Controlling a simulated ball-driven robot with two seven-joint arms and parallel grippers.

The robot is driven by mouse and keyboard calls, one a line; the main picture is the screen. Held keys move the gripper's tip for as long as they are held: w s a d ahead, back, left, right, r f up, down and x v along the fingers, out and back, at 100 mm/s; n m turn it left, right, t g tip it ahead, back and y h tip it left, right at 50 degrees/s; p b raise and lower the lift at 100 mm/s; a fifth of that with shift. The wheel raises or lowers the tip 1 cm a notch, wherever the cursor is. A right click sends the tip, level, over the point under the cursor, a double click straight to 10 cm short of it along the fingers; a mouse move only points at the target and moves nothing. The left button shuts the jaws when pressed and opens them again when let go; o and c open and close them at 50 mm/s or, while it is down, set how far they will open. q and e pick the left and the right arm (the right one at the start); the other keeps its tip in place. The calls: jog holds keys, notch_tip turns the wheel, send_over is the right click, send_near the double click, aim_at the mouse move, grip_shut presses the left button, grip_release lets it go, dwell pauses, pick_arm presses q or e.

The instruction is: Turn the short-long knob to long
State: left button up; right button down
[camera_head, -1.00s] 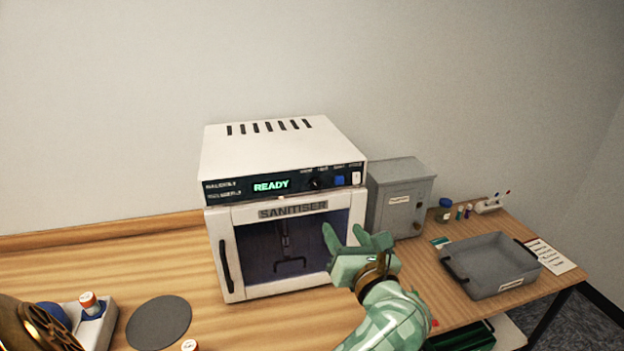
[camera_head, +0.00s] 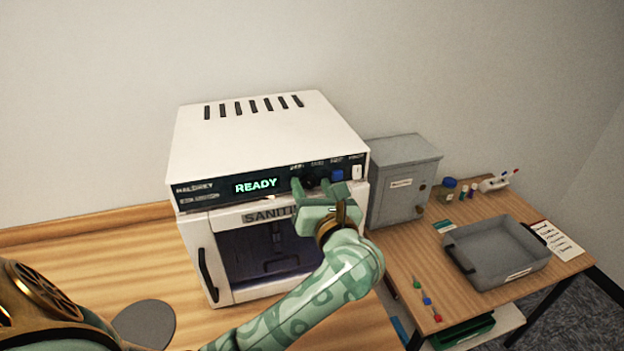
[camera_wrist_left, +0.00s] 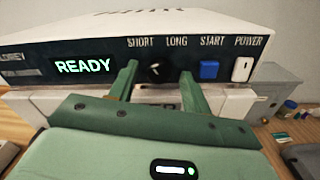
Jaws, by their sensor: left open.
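The short-long knob (camera_wrist_left: 155,71) is a small dark round knob on the sanitiser's (camera_head: 262,145) front panel. In the left wrist view it lies below the SHORT and LONG labels, with a small light mark whose exact direction is hard to read. In the head view the knob (camera_head: 311,182) is small and dark, just at the fingers. My left gripper (camera_wrist_left: 158,74) is open. Its two green fingers point at the panel, one on each side of the knob, with a gap on both sides. My right gripper is not in view.
Right of the knob are a blue START button (camera_wrist_left: 209,70) and a white POWER switch (camera_wrist_left: 242,69). The display (camera_head: 256,186) reads READY. A grey cabinet (camera_head: 404,181) stands right of the sanitiser, and a grey tray (camera_head: 497,252) lies farther right.

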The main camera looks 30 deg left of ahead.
pick_arm(q)
jog(key=shift+s+r, duration=0.1)
jog(key=shift+c, duration=0.2)
jog(key=c, duration=0.9)
jog(key=shift+c, duration=0.2)
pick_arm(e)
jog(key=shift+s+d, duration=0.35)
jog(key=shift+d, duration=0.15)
pick_arm(q)
jog(key=shift+r+m+p, duration=0.1)
jog(key=shift+m+p, duration=0.5)
jog(key=shift+p, duration=0.2)
jog(key=m+p, duration=0.8)
jog(key=p, duration=0.1)
jog(key=shift+d+m, duration=0.1)
jog(key=shift+m, duration=0.2)
jog(key=shift+m+p, duration=1.2)
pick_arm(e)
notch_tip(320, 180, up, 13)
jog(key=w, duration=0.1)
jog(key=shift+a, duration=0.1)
pick_arm(q)
jog(key=shift+f, duration=0.2)
